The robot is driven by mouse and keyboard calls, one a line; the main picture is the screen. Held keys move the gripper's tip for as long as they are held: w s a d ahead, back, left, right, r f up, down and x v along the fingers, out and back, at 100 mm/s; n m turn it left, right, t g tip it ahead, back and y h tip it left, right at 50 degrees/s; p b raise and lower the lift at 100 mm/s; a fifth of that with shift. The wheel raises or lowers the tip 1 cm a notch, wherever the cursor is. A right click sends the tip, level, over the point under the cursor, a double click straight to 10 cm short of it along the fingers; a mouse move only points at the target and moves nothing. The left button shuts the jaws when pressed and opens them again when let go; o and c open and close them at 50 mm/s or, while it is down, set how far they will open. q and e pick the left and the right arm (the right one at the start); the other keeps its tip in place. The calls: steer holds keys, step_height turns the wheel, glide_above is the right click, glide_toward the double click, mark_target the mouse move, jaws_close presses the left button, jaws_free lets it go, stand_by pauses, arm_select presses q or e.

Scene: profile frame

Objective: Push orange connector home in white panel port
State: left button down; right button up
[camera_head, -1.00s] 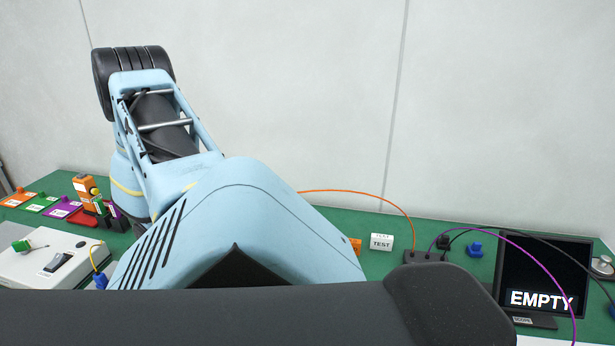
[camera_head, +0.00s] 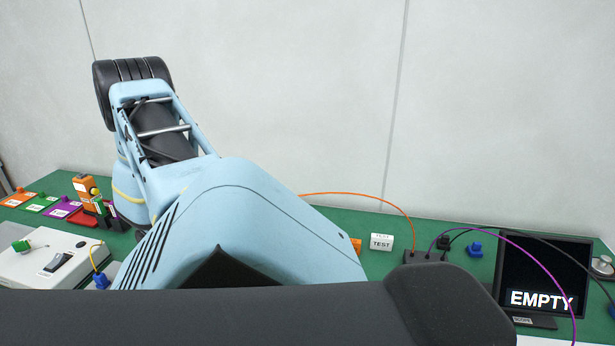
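An orange cable (camera_head: 362,194) arcs from a black box (camera_head: 424,257) leftward and passes behind my light blue arm. The orange connector at its far end is hidden. An orange piece (camera_head: 356,244) peeks out at the right edge of my arm; I cannot tell what it belongs to. A white device (camera_head: 45,262) stands at the left with a green plug and a black switch on top; I cannot tell whether it is the panel. The port is not identifiable. My arm fills the middle, and neither gripper shows.
A screen (camera_head: 541,277) reading EMPTY stands at the right. A white TEST block (camera_head: 381,242) and a blue connector (camera_head: 475,249) lie on the green table (camera_head: 340,218). Coloured tags (camera_head: 62,208) and an orange tester (camera_head: 85,188) are at the left. Purple and black cables cross the right.

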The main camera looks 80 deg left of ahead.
arm_select(q)
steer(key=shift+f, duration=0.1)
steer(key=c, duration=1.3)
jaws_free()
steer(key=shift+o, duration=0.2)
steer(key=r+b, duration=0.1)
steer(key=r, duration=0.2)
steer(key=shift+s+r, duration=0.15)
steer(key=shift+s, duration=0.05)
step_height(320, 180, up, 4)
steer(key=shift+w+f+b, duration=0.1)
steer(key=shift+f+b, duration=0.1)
steer(key=shift+b, duration=0.25)
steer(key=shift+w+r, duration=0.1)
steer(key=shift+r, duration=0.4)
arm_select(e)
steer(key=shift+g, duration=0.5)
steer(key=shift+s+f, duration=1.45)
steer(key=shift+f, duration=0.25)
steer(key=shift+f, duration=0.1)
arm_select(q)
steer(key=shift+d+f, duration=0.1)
